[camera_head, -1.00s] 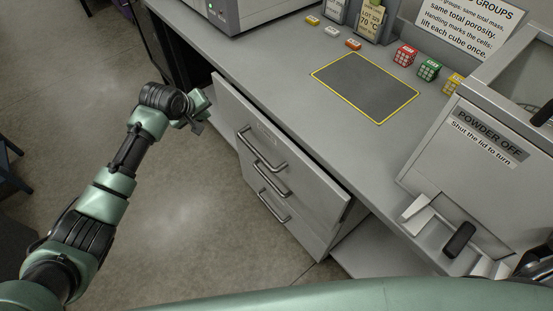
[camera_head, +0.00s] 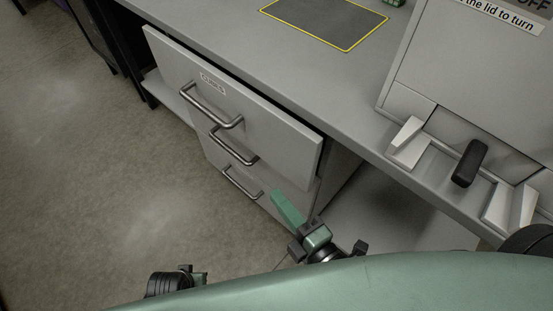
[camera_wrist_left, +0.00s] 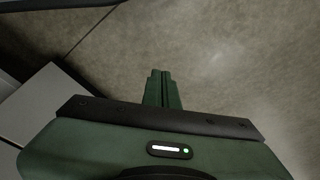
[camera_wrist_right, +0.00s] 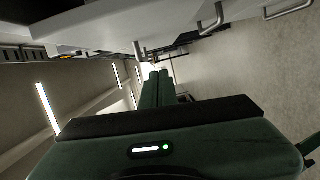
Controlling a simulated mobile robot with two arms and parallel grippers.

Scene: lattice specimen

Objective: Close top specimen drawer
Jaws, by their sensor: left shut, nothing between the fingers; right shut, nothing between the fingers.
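The top specimen drawer (camera_head: 265,113) has a light grey front with a label and a metal bar handle (camera_head: 212,108). Its front stands out from the cabinet under the counter, with a dark gap behind its upper edge. My right gripper (camera_head: 277,197) is shut and empty, low in front of the cabinet's right side, below the top drawer. Its closed fingers also show in the right wrist view (camera_wrist_right: 158,74), with bar handles above them. My left gripper is shut and empty over the floor in the left wrist view (camera_wrist_left: 162,73); in the head view only part of that arm shows.
Two lower drawers with handles (camera_head: 232,150) (camera_head: 242,186) are below. A yellow-edged grey mat (camera_head: 325,20) lies on the counter. A lidded machine with a black handle (camera_head: 469,163) stands at the right. The floor (camera_head: 90,190) left of the drawers is clear.

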